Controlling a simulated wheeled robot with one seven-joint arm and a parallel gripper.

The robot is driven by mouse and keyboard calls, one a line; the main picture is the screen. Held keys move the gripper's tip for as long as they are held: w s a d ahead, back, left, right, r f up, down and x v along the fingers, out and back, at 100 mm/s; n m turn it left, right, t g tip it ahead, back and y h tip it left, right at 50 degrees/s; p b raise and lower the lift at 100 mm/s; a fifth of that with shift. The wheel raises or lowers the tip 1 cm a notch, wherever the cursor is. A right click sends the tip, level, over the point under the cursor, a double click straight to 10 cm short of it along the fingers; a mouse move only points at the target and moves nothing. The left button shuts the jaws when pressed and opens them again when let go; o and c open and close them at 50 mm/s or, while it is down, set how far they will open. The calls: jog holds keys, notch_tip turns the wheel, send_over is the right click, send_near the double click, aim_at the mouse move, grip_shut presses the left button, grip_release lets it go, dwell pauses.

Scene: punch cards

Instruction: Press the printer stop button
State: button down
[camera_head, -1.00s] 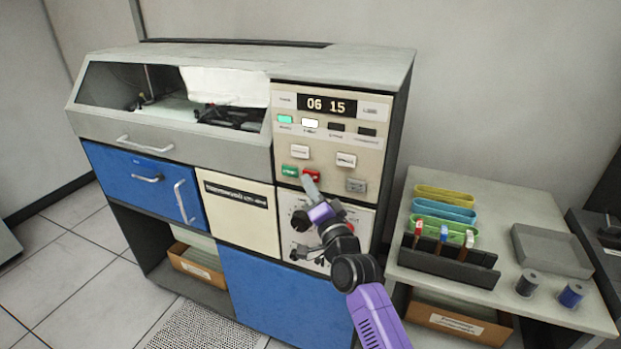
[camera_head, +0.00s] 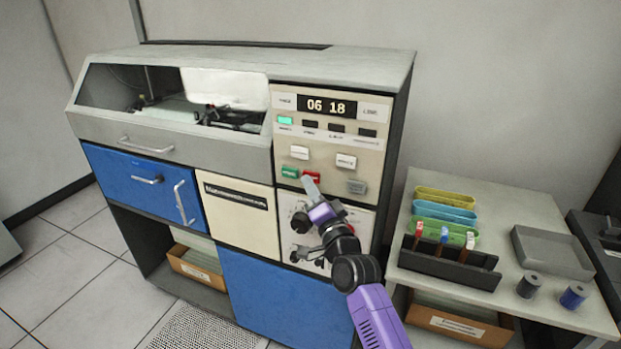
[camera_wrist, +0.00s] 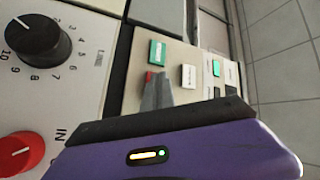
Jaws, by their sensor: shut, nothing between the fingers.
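The printer (camera_head: 365,64) is a large grey, blue and cream cabinet with a button panel (camera_head: 325,166) at its upper right. The red button (camera_head: 313,175) sits low on the panel, just right of the green button (camera_head: 289,172). Its label is too small to read. My gripper (camera_head: 308,184) is shut and empty, its tips over the lower left of the red button. In the wrist view the shut fingertips (camera_wrist: 158,92) partly cover the red button (camera_wrist: 149,76). I cannot tell whether they touch it.
White buttons (camera_head: 299,152) (camera_head: 346,161) and a grey one (camera_head: 356,187) are close by. A display (camera_head: 327,106) reads 06 18. A green lamp (camera_head: 285,120) is lit. A side table (camera_head: 510,205) with trays and spools stands at right.

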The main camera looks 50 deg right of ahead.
jog(key=shift+s+a+p, duration=0.25)
jog(key=shift+a+p, duration=0.4)
jog(key=shift+p, duration=0.1)
jog(key=a+p, duration=0.1)
jog(key=p, duration=0.1)
jog(key=s+a+p, duration=0.1)
jog(key=a+p, duration=0.2)
jog(key=p, duration=0.1)
jog(key=shift+s+a+p, duration=0.3)
jog(key=shift+s+a, duration=0.05)
jog(key=shift+a, duration=0.05)
dwell(0.7)
